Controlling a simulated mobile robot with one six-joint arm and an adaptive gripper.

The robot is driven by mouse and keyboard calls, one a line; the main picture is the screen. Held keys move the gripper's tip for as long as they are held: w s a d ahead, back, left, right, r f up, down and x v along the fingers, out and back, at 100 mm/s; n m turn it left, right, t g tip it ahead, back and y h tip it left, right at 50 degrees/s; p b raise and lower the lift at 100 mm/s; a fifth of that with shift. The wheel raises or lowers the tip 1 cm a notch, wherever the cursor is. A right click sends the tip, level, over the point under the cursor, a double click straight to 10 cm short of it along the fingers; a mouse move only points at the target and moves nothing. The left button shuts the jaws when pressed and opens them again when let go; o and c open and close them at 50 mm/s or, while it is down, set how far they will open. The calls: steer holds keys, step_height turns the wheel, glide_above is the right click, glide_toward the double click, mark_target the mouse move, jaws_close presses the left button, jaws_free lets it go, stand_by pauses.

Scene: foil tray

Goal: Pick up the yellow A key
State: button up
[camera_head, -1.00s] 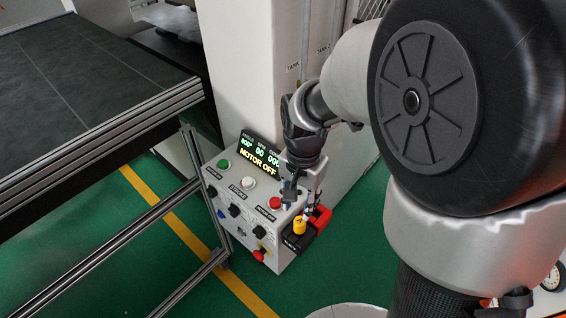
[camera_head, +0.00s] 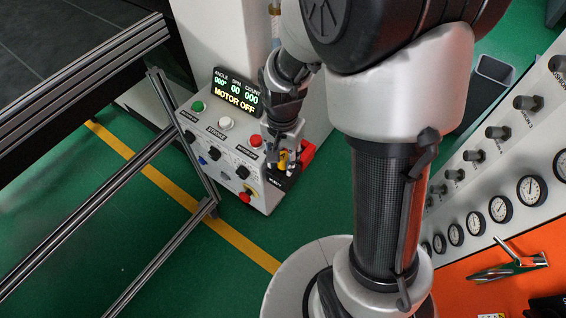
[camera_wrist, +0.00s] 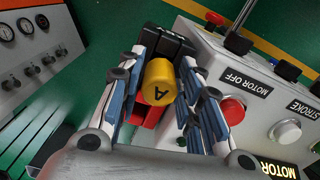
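The yellow key (camera_wrist: 159,82), with a black letter A on its round top, sits at the black-and-red holder on the side of the control box. In the head view the yellow key (camera_head: 283,159) shows partly behind the fingers. My gripper (camera_wrist: 161,75) is open, with one finger on each side of the key in the wrist view. A narrow gap seems to show beside the key, and I cannot tell whether either finger touches it. In the head view my gripper (camera_head: 281,152) is down at the key.
The control box (camera_head: 222,166) carries a "MOTOR OFF" display (camera_head: 236,94), several knobs and a red button (camera_head: 255,141) close to my gripper. A red part (camera_head: 307,152) lies just right of the key. A metal frame (camera_head: 150,165) stands to the left.

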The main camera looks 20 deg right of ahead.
steer(key=shift+c, duration=0.2)
steer(key=c, duration=0.7)
steer(key=shift+r, duration=0.15)
steer(key=shift+c, duration=0.2)
step_height(320, 180, up, 25)
steer(key=p, duration=1)
steer(key=shift+r, duration=0.2)
